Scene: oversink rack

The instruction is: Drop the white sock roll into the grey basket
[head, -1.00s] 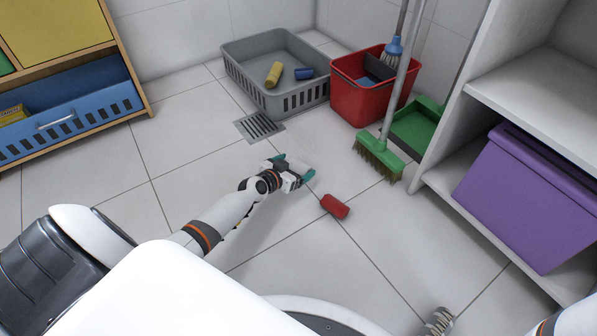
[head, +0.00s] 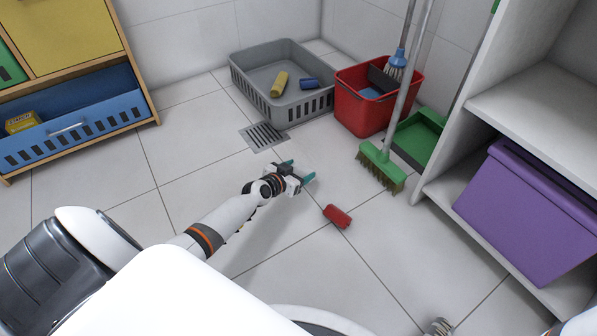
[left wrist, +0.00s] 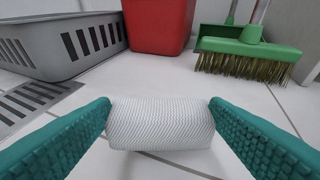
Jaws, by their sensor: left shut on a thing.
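The white sock roll (left wrist: 161,123) lies between the teal fingers of my left gripper (left wrist: 160,120) in the left wrist view, with a finger against each end. In the head view my left gripper (head: 297,172) is low over the floor, in front of the grey basket; the white roll is hard to make out there against the pale tiles. The grey basket (head: 310,108) stands on the floor at the back, holding a yellow roll (head: 280,84) and a blue roll (head: 309,83). The basket's near corner also shows in the left wrist view (left wrist: 75,48). My right gripper (head: 438,327) is partly cut off at the bottom edge.
A red roll (head: 337,216) lies on the floor right of my left gripper. A floor drain (head: 263,136) is before the basket. A red bucket (head: 364,112), green broom (head: 381,165), and shelf with purple box (head: 525,210) stand to the right.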

